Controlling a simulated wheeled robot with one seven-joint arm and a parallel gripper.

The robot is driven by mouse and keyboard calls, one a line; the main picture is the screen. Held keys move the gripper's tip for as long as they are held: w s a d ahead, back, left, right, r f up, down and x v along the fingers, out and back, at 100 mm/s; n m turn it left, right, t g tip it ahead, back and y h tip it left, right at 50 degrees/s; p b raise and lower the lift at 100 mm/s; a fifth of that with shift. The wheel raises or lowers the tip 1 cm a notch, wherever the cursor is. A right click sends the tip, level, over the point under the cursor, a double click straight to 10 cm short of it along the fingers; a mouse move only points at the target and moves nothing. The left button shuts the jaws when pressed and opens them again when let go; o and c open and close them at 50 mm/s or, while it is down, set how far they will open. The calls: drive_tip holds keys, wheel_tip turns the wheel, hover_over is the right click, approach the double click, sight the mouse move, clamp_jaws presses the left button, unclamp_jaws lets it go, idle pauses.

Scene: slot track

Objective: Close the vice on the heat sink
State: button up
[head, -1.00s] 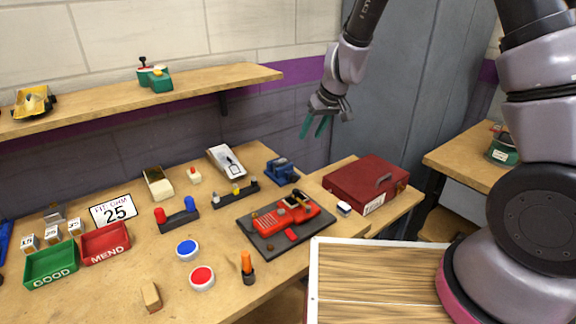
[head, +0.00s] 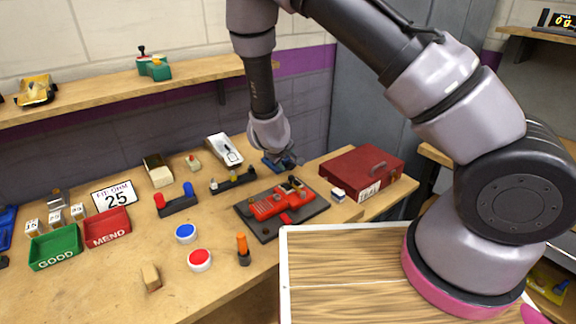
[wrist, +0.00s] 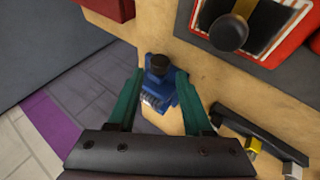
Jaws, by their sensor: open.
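The blue vice (head: 284,162) stands at the back right of the workbench, partly hidden by my gripper in the head view. In the wrist view the vice (wrist: 160,88) lies between my two green fingers, with a dark round knob on top. A pale ribbed part (wrist: 152,101) shows at its near side; I cannot tell whether this is the heat sink. My gripper (wrist: 159,74) is open, one finger on each side of the vice. I cannot tell whether the fingers touch it. In the head view my gripper (head: 279,153) hangs down over the vice.
A red case (head: 361,174) stands right of the vice. A red device (head: 268,204) on a dark mat lies in front. A rack with knobs (head: 233,181) and a white meter (head: 224,150) stand to the left. The wall is close behind.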

sight(290, 164)
drive_tip(key=shift+x, duration=2.3)
drive_tip(key=shift+c, duration=0.3)
clamp_jaws()
drive_tip(key=shift+g, duration=0.3)
